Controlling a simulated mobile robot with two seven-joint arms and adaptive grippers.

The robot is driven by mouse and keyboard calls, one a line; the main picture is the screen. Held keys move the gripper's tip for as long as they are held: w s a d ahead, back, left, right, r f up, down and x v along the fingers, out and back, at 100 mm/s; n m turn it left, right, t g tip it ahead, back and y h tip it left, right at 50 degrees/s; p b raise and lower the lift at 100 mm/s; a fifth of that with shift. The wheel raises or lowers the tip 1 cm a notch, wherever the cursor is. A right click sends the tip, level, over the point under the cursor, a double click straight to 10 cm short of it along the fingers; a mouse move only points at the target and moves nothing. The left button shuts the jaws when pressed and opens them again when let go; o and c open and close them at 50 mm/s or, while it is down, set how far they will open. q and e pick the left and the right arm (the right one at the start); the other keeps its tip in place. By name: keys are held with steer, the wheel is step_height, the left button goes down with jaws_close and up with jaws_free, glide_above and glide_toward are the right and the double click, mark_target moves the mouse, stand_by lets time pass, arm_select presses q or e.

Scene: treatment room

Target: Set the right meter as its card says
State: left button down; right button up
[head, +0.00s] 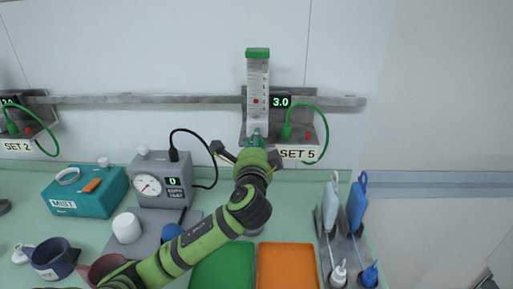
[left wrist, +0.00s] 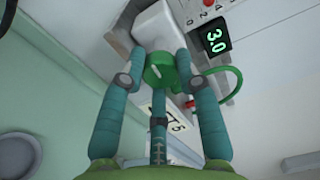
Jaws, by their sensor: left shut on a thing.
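The right meter (head: 258,82) is a clear scaled tube with a green cap, mounted on the wall rail. A small red mark shows in its tube. Its display (head: 280,101) reads 3.0, and 3.0 also shows on the display in the left wrist view (left wrist: 215,40). Its card (head: 297,153) says SET 5; in the left wrist view the card is partly hidden. My left gripper (head: 253,145) is at the foot of the meter. In the left wrist view its fingers (left wrist: 160,75) are shut on the green knob (left wrist: 160,70). My right gripper is not in view.
A left meter's display (head: 10,101) and SET 2 card (head: 17,146) show at the left edge. On the counter stand a grey gauge box (head: 160,180), a teal MIST box (head: 85,193), cups, a green tray (head: 223,268), an orange tray (head: 287,268) and a bottle rack (head: 345,255).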

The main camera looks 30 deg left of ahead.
arm_select(q)
steer(key=n+b, duration=0.1)
steer(key=n, duration=0.5)
steer(key=shift+a, duration=0.15)
steer(key=shift+f+b, duration=0.1)
steer(key=shift+b, duration=0.2)
steer(key=c, duration=1)
jaws_free()
steer(key=shift+o, duration=0.6)
steer(key=shift+s+a, duration=0.1)
steer(key=shift+a, duration=0.05)
steer(key=v, duration=0.7)
steer(key=shift+s+d, duration=0.2)
